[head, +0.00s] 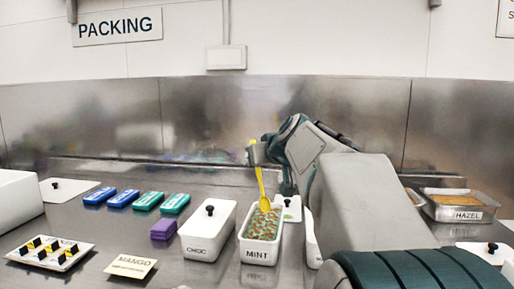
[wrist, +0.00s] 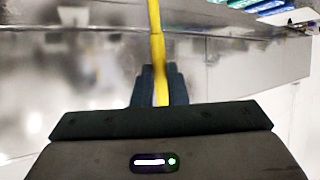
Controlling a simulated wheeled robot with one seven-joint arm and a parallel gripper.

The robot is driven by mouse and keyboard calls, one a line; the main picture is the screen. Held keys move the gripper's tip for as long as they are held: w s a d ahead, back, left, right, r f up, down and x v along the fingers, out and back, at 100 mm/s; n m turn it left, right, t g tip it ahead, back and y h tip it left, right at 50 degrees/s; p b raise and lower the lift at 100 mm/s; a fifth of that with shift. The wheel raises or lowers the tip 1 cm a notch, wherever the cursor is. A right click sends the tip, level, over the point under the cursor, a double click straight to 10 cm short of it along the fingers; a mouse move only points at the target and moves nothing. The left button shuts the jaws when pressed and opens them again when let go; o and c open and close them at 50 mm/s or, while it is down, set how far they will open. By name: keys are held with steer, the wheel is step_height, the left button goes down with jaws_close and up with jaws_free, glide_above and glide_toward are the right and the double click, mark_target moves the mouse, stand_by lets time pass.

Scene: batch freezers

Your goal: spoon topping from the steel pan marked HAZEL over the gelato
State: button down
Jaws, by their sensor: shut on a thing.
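My gripper (head: 258,153) is shut on the yellow spoon (head: 262,188) by its upper handle; the handle also shows between the fingers in the wrist view (wrist: 157,50). The spoon hangs nearly upright, bowl down, over the white tub marked MINT (head: 257,254). The gelato (head: 262,225) in it is green with brown specks. I cannot tell whether the spoon touches it or carries anything. The steel pan marked HAZEL (head: 467,214) stands at the far right, holding a tan-brown topping (head: 455,199). My arm hides the bench between tub and pan.
A lidded white tub marked CHOC (head: 205,243) stands just left of the MINT tub. A purple block (head: 163,229), several blue and green packs (head: 148,201), a MANGO card (head: 131,265) and a white tray with black pieces (head: 50,252) lie further left.

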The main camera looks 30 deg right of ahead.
steer(key=shift+w+g+p, duration=1.2)
steer(key=shift+p, duration=3.8)
steer(key=w+f+g+p, duration=0.4)
steer(key=w+g+p, duration=0.2)
steer(key=p, duration=2.2)
steer(key=shift+d+g+p, duration=0.15)
steer(key=shift+g+p, duration=0.25)
steer(key=shift+g, duration=1)
steer(key=shift+s+d+f, duration=0.1)
